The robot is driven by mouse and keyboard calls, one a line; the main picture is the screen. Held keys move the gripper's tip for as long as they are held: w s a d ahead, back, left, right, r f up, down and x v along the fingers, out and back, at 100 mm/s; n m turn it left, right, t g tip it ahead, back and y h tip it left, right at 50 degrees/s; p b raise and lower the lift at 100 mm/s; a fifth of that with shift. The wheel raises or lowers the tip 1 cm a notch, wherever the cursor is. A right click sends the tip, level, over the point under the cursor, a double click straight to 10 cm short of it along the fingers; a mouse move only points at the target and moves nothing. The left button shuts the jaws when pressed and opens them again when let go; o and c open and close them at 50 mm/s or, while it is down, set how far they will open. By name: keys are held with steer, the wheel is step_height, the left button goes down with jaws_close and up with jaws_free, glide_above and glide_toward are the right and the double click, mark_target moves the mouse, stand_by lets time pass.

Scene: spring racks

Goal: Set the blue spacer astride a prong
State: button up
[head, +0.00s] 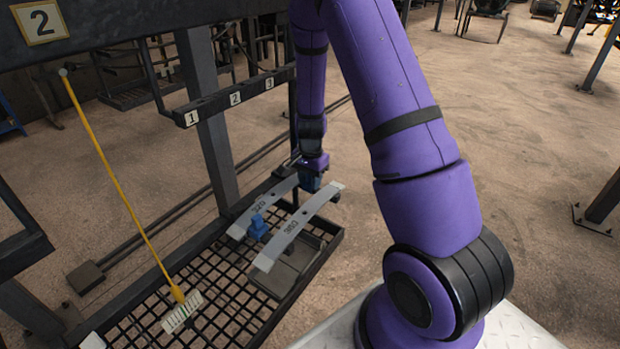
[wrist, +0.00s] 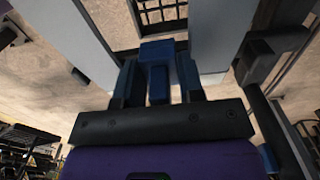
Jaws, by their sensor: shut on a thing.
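My gripper (head: 310,184) is shut on a blue spacer, seen in the wrist view as a blue block (wrist: 158,85) between the dark fingers. In the head view it is at the far ends of two curved grey bars, a left bar (head: 274,203) and a right bar (head: 308,219). The bars carry printed numbers. A second blue block (head: 257,227) stands between the bars nearer the front. In the wrist view, grey bars flank the held spacer, left (wrist: 84,45) and right (wrist: 213,40). I cannot tell whether it touches either, or which part is the prong.
A black grid tray (head: 215,290) lies below the bars. A dark rail (head: 235,98) with tags 1, 2 and 3 and a dark post (head: 205,120) stand left of my arm. Open floor lies right.

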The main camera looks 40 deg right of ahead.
steer(key=o, duration=0.8)
step_height(320, 180, up, 11)
steer(key=shift+r, duration=0.1)
steer(key=s+a+r+n+t, duration=0.1)
steer(key=s+a+r+n, duration=0.1)
steer(key=r, duration=0.3)
steer(key=s+a+r+n, duration=0.2)
steer(key=a+r, duration=0.1)
steer(key=r, duration=0.2)
steer(key=s+a+r+n+t, duration=0.1)
steer(key=s+a+r+n, duration=0.1)
steer(key=s+r, duration=0.3)
steer(key=s+a+r+n+t, duration=0.1)
steer(key=s+a+r+n, duration=0.2)
steer(key=s, duration=0.7)
steer(key=s+a+r+n+t, duration=0.2)
steer(key=s+r+n, duration=0.3)
steer(key=s+r, duration=0.2)
steer(key=shift+s+a+r, duration=0.3)
steer(key=shift+a+r, duration=0.05)
steer(key=shift+r, duration=0.15)
